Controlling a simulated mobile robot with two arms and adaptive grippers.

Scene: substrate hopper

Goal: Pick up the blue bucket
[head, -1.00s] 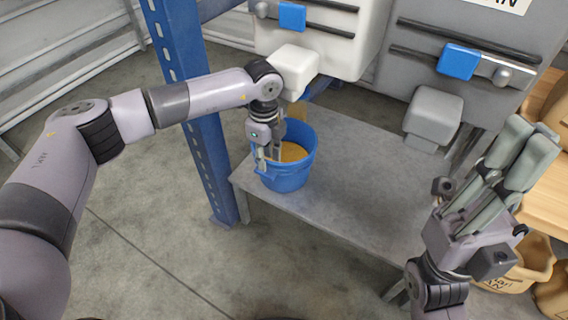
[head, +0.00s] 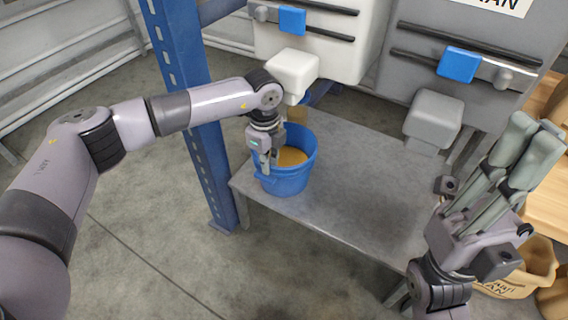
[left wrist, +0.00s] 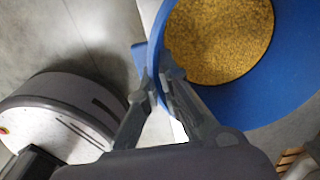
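The blue bucket (head: 285,181), filled with yellow-brown grain (head: 291,157), stands upright on the grey metal table. In the left wrist view the bucket (left wrist: 290,88) fills the upper right. My left gripper (head: 269,163) is at the bucket's near-left rim. In the left wrist view its fingertips (left wrist: 157,80) are close together with the rim between them, one finger inside and one outside. It looks shut on the rim. My right gripper (head: 533,130) points up at the right, well away from the bucket. It is empty, and its fingers look apart.
A white hopper (head: 293,70) hangs just above and behind the bucket, and a grey hopper (head: 434,115) is to its right. A blue post (head: 212,165) stands left of the table (head: 350,195). The table right of the bucket is clear. Tan sacks (head: 522,270) lie lower right.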

